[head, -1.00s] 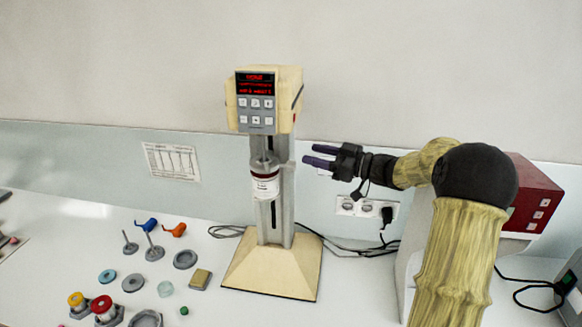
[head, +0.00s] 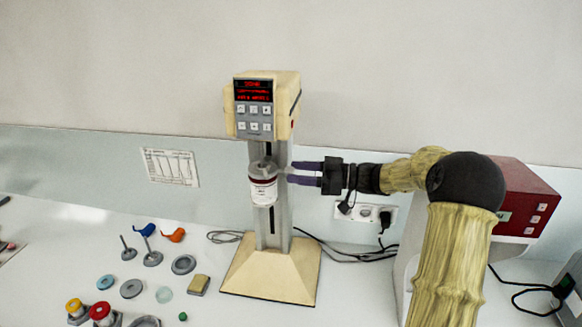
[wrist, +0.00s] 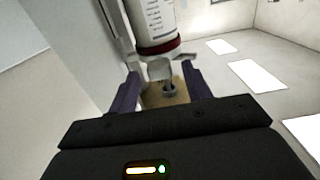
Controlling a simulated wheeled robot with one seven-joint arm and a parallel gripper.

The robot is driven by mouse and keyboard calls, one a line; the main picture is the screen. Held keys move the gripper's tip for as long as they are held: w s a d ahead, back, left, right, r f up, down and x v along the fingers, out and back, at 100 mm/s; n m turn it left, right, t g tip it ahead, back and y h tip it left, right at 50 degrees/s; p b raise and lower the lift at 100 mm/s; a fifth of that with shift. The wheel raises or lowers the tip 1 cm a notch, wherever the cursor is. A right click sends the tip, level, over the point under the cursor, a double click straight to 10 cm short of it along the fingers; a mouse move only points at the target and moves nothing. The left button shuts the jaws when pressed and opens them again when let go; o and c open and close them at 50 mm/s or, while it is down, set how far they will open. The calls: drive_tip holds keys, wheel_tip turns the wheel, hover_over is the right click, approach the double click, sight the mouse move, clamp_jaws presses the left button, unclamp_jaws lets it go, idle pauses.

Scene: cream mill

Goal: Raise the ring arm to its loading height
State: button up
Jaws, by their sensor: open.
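The cream mill (head: 268,110) stands upright on its flared base, with a lit red display and grey keys. A white jar with a dark red band (head: 263,188) is carried in front of the column, below the head. The grey ring arm at the jar's top (head: 261,166) is only partly distinguishable. My gripper (head: 292,173) is open, its purple fingers pointing left, close to the right side of the jar and column. Contact cannot be told. In the wrist view the jar (wrist: 153,20) is above and beyond the open fingers (wrist: 162,75), and nothing shows gripped.
A red-topped machine (head: 520,195) stands behind my arm at the right. Cables (head: 345,255) run along the bench behind the base.

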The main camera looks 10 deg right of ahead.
sight(289, 169)
drive_tip(key=shift+p+x, duration=0.4)
drive_tip(key=shift+x, duration=1.15)
drive_tip(key=shift+s, duration=0.1)
clamp_jaws()
drive_tip(key=shift+r+p, duration=0.8)
drive_tip(key=shift+r, duration=0.6)
unclamp_jaws()
drive_tip(key=shift+f, duration=0.15)
